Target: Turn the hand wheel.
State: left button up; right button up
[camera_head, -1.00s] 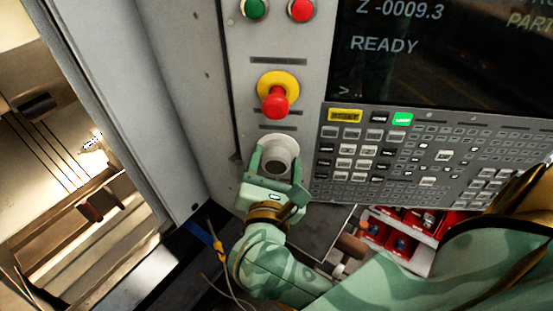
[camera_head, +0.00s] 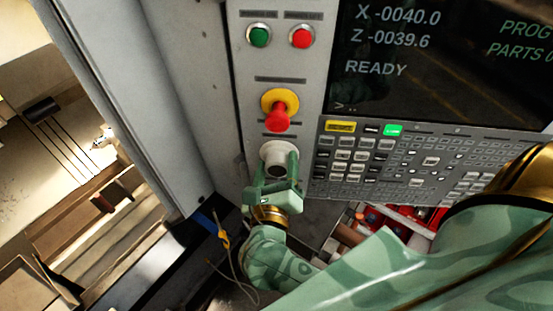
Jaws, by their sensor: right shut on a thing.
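The hand wheel (camera_head: 278,157) is a round light-grey knob on the machine's control panel, below the red emergency stop button. My right gripper (camera_head: 276,172) comes from below, with a finger on each side of the wheel, and is shut on it. The fingers and palm hide the wheel's lower part. The display (camera_head: 445,65) above right reads X -0040.0, Z -0039.6 and READY. My left gripper is not in view.
The red mushroom button (camera_head: 277,117) on its yellow base sits just above the wheel. Green (camera_head: 258,36) and red (camera_head: 301,37) buttons are higher up. A keypad (camera_head: 400,160) lies close to the right. Red bins (camera_head: 380,218) stand below, and a cable (camera_head: 222,238) hangs at lower left.

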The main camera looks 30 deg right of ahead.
jog(key=shift+n+p, duration=0.75)
jog(key=shift+n, duration=0.35)
jog(key=o, duration=0.7)
jog(key=shift+d+f, duration=0.1)
jog(key=shift+w, duration=0.1)
